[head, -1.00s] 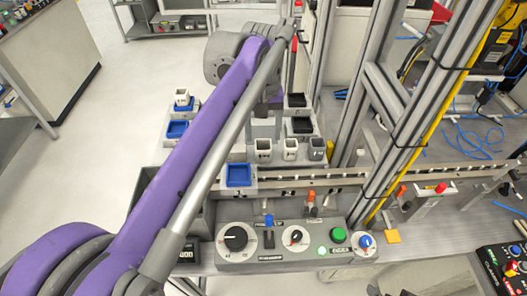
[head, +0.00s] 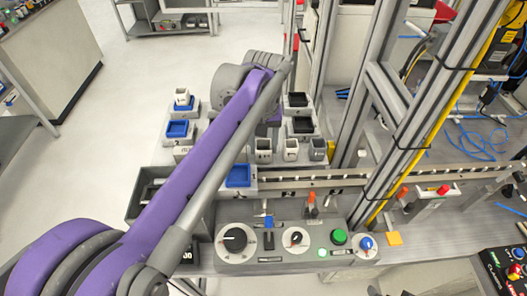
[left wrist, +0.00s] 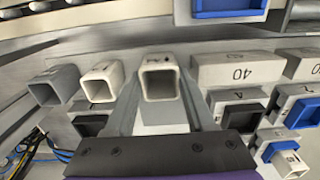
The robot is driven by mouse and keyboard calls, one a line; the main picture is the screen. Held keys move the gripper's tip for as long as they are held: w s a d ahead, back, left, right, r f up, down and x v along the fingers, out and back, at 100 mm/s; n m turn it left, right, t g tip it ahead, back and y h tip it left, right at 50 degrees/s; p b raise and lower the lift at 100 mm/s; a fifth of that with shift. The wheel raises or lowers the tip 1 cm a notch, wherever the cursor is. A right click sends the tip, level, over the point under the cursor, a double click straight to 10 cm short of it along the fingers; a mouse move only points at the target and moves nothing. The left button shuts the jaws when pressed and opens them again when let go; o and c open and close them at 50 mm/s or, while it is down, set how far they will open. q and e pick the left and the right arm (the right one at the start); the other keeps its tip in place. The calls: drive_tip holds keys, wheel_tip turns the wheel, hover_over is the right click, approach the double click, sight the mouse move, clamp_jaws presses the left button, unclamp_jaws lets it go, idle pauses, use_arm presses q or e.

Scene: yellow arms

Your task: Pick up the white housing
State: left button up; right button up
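A row of three open-topped square housings stands behind the rail in the head view: an off-white one (head: 264,150), a white one (head: 291,149) and a grey one (head: 318,149). In the left wrist view, the off-white housing (left wrist: 160,79) stands between the fingers of my left gripper (left wrist: 158,100), which are open on either side of it. I cannot tell if they touch it. The white housing (left wrist: 102,80) and grey housing (left wrist: 55,85) stand beside it. My left arm hides most of that gripper in the head view. My right gripper is out of view.
Another white housing (head: 181,96) stands in a blue holder at the left. Black holders (head: 300,125) stand behind the row. A blue tray (head: 238,176) and a control panel (head: 290,243) are in front. A metal upright (head: 385,110) rises at the right.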

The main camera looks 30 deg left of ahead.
use_arm(q)
clamp_jaws()
drive_tip(key=shift+r, duration=0.1)
